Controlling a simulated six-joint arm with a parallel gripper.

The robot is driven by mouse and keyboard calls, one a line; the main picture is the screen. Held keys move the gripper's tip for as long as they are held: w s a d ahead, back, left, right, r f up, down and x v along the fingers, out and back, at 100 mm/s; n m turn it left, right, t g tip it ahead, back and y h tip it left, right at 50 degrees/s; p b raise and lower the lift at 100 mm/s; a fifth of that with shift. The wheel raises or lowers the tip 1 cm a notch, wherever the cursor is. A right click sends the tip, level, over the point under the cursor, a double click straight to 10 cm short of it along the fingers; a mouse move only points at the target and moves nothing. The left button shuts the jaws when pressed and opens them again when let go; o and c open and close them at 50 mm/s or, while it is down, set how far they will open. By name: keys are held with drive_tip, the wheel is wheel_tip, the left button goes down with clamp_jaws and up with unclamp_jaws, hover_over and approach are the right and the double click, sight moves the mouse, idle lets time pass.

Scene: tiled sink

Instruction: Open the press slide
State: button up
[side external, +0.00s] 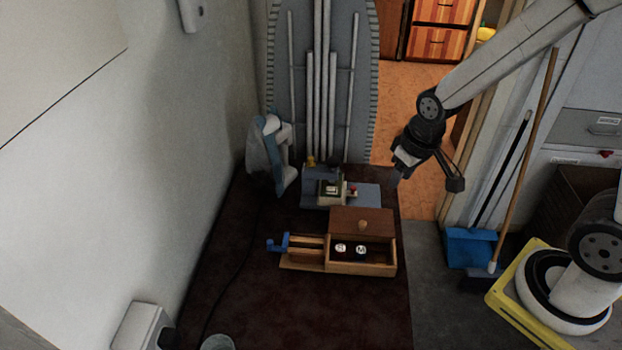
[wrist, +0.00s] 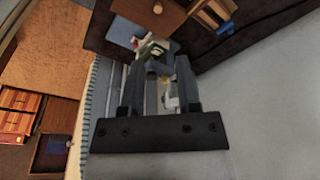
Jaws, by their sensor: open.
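My gripper (side external: 428,180) is open and empty, raised in the air to the right of the work surface. In the wrist view its two fingers (wrist: 161,62) stand apart. A small pale press-like device with a red knob (side external: 331,188) sits on a blue-grey plate, left of and below my gripper in the side view. It shows beyond the fingertips in the wrist view (wrist: 152,50), partly hidden by them. In front of it is a wooden box (side external: 360,267) with wooden rails (side external: 305,250) and a blue handle (side external: 279,243) at its left. I cannot tell which part is the press slide.
Two round lettered pieces (side external: 350,249) lie in the box, beside a knobbed wooden lid (side external: 361,220). A blue-and-white iron-like object (side external: 267,155) stands behind left, before an ironing board (side external: 320,80). A broom (side external: 520,160) and yellow tray (side external: 510,310) are right. The dark front surface is largely clear.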

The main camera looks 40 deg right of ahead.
drive_tip(key=w+d+f+g, duration=0.1)
drive_tip(key=w+d+f, duration=0.15)
drive_tip(key=w, duration=0.35)
drive_tip(key=w+d+f, duration=0.2)
drive_tip(key=w+f, duration=0.1)
drive_tip(key=w, duration=0.4)
drive_tip(key=m+g, duration=0.1)
drive_tip(key=m, duration=0.1)
hover_over(353, 187)
drive_tip(key=f, duration=1.1)
drive_tip(key=shift+s+a+f, duration=0.1)
drive_tip(key=shift+s+a, duration=0.1)
drive_tip(key=shift+s, duration=0.05)
drive_tip(key=shift+w+d+f, duration=0.25)
drive_tip(key=shift+d+f, duration=0.05)
drive_tip(key=shift+f, duration=0.3)
drive_tip(key=shift+f, duration=0.1)
drive_tip(key=shift+f, duration=3.75)
clamp_jaws()
